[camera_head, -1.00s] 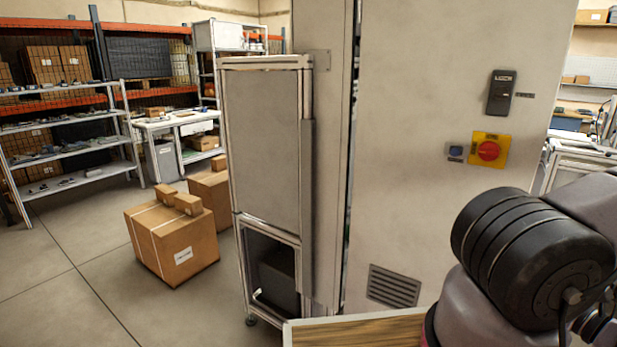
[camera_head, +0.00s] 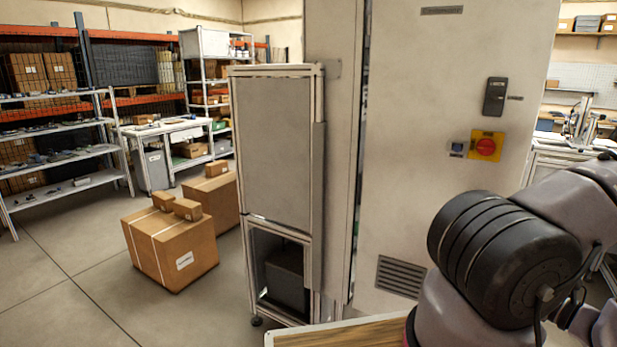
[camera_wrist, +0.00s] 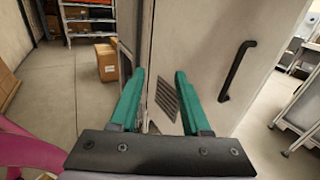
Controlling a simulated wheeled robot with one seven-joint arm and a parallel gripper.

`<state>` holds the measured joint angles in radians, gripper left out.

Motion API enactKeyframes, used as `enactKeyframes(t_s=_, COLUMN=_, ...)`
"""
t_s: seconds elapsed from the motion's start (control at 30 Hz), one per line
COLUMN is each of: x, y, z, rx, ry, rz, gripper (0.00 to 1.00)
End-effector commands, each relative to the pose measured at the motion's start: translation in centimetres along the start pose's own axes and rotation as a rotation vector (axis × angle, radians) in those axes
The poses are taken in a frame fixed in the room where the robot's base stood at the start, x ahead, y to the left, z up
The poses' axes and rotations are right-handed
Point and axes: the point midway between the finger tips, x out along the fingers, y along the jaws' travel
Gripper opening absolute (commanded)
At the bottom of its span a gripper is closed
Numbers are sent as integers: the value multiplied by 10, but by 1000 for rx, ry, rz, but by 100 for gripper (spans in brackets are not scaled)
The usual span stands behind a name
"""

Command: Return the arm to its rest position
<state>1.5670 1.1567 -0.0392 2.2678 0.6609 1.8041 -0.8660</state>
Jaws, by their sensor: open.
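My gripper (camera_wrist: 156,100) shows in the wrist view with its two green fingers apart and nothing between them. It points toward the lower part of a light grey cabinet with a vent and a dark handle (camera_wrist: 236,70). In the head view my arm is folded at the lower right, and the gripper itself is out of that view.
The tall grey cabinet (camera_head: 430,100) stands close ahead, with a red switch (camera_head: 486,147) on it. A wooden tabletop (camera_head: 345,334) is at the bottom edge. Cardboard boxes (camera_head: 172,252) stand on the floor at left. Shelves (camera_head: 60,130) are further back.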

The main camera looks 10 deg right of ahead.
Motion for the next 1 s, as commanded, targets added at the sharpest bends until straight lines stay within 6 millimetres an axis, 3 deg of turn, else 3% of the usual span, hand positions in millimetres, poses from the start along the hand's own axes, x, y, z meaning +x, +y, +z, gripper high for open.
enactKeyframes(t_s=0.27, x=18, y=3, z=23, rx=-62, ry=38, rz=128, gripper=47)
enactKeyframes(t_s=0.57, x=54, y=18, z=68, rx=-197, ry=119, rz=384, gripper=47)
enactKeyframes(t_s=0.77, x=92, y=46, z=118, rx=-386, ry=223, rz=673, gripper=47)
enactKeyframes(t_s=1.0, x=128, y=93, z=177, rx=-694, ry=362, rz=1001, gripper=47)
